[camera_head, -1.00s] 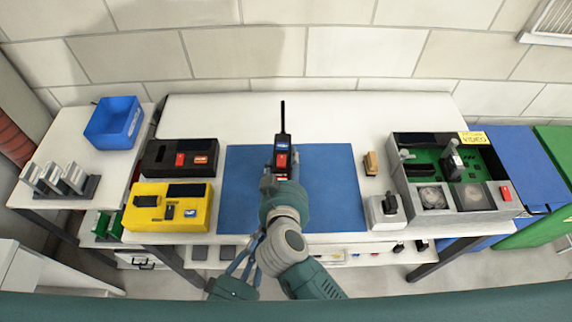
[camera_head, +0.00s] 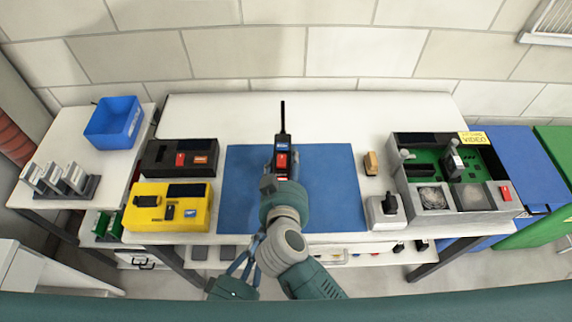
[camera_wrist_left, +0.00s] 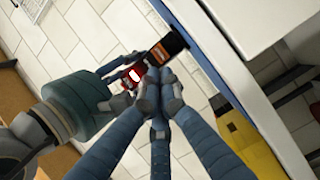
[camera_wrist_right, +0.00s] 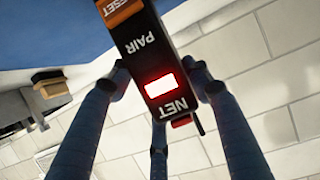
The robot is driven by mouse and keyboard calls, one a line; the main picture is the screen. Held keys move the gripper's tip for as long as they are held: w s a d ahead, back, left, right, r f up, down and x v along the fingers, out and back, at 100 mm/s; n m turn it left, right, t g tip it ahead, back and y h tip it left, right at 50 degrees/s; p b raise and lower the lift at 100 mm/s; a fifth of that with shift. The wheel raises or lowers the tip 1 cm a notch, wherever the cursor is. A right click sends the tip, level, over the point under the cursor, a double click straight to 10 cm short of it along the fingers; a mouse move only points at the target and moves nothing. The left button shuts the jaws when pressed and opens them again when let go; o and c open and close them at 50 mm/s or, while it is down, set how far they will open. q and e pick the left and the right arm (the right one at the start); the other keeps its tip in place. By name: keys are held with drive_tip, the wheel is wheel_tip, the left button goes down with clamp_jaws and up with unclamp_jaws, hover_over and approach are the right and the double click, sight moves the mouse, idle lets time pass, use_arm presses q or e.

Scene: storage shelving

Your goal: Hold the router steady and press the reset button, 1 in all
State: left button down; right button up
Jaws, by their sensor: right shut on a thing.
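The router is a slim black handset with an antenna, a red lit window and a blue label. In the head view the router (camera_head: 282,143) stands upright over the blue mat. In the right wrist view the router (camera_wrist_right: 150,60) shows the labels NET and PAIR, and an orange end marked RESET at the top edge. My left gripper (camera_head: 245,262) is low, left of my right forearm. In the left wrist view its fingers (camera_wrist_left: 157,90) are drawn together, with the router's orange-marked end (camera_wrist_left: 170,43) beyond them.
The blue mat (camera_head: 335,190) lies on the white table. A yellow device (camera_head: 142,218) and a black device (camera_head: 154,163) stand left, and a grey unit with a green board (camera_head: 485,160) stands right. A blue bin (camera_head: 113,118) is far left. The table's back is clear.

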idle(0.3)
use_arm(q)
drive_tip(key=shift+w+d+r+m+g+h, duration=0.15)
drive_tip(key=shift+w+m+g+h, duration=0.2)
drive_tip(key=shift+m, duration=0.25)
drive_tip(key=shift+w+d+m+g+h, duration=0.15)
drive_tip(key=shift+d+m+g+h, duration=0.1)
drive_tip(key=shift+m+g, duration=0.25)
drive_tip(key=shift+d+m+g+h, duration=0.3)
drive_tip(key=shift+m+g+h, duration=0.1)
drive_tip(key=shift+m+g, duration=0.3)
drive_tip(key=s+d+m+g, duration=0.1)
drive_tip(key=s+f+m+g+h, duration=0.1)
drive_tip(key=s+m+g, duration=0.1)
drive_tip(key=shift+d, duration=0.35)
drive_tip(key=shift+w, duration=0.1)
drive_tip(key=shift+w+d, duration=0.2)
drive_tip(key=shift+w, duration=4.15)
